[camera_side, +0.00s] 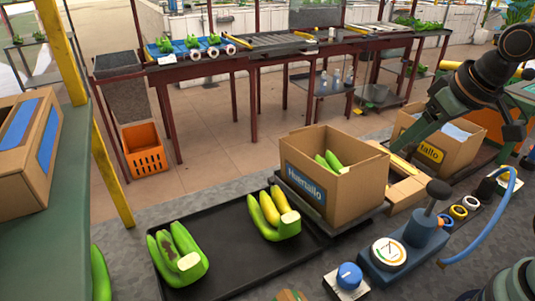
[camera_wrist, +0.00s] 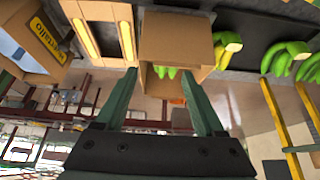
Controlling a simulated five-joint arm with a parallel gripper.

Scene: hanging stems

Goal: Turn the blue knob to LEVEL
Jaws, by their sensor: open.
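The blue knob (camera_side: 348,275) sits on a small white plate at the bottom of the side view, right of the black tray. Its pointer direction and any LEVEL marking are too small to read. The knob does not show in the wrist view.
A blue device with a round gauge (camera_side: 388,253) and a black-topped lever stands right of the knob. The Huertallo box (camera_side: 330,188) holds green bananas. A black tray (camera_side: 225,262) bears two banana bunches. A blue hose (camera_side: 490,225) curves at the right.

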